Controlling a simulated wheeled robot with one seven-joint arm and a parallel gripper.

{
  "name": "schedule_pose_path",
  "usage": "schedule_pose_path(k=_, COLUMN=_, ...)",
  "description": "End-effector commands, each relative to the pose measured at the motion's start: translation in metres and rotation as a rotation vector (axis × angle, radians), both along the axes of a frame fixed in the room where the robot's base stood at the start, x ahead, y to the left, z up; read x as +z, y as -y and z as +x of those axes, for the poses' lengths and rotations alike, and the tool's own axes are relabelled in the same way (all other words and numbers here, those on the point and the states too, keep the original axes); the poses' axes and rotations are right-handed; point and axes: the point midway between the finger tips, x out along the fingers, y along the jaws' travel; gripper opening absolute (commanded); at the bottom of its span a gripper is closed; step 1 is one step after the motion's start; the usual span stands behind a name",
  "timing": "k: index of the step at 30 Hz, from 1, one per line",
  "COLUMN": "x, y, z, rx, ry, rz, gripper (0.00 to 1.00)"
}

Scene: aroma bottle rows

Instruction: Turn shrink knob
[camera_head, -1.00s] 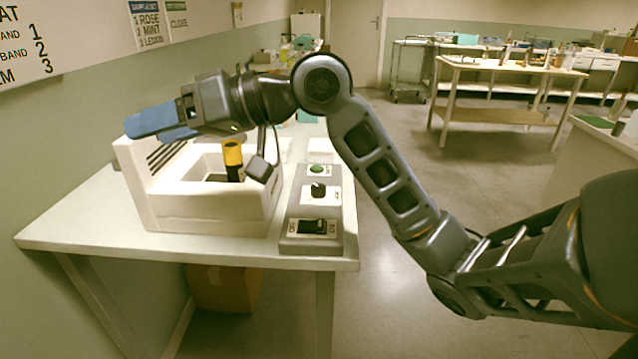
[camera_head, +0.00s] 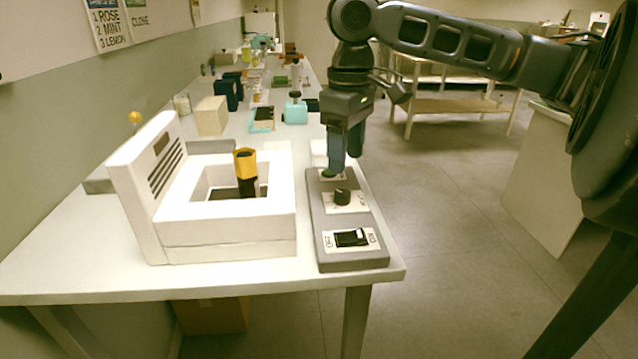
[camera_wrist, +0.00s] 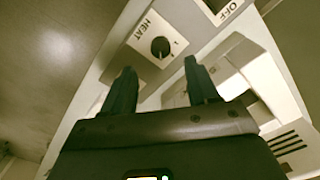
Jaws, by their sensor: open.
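The black round knob (camera_head: 342,196) sits on a white plate in the middle of a grey control panel (camera_head: 321,232). In the wrist view the knob (camera_wrist: 160,47) has the word HEAT beside it and lies just beyond the fingertips, roughly centred between them. My gripper (camera_head: 345,165) points down over the back part of the panel, near the green button (camera_head: 328,174) and behind the knob. The wrist view shows my gripper (camera_wrist: 160,75) with its two fingers apart and nothing between them.
A black rocker switch (camera_head: 352,238) marked OFF and ON is at the panel's front. Boxes and a teal container (camera_head: 295,113) stand farther back. The floor to the right is clear.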

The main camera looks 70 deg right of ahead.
Motion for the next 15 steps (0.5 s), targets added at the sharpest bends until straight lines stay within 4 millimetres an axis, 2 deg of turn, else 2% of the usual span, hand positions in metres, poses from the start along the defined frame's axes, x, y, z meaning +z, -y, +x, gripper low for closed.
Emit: schedule_pose_path(k=15, x=-0.067, y=-0.001, z=0.0, rx=0.0, ry=-0.002, rz=0.002, gripper=0.59)
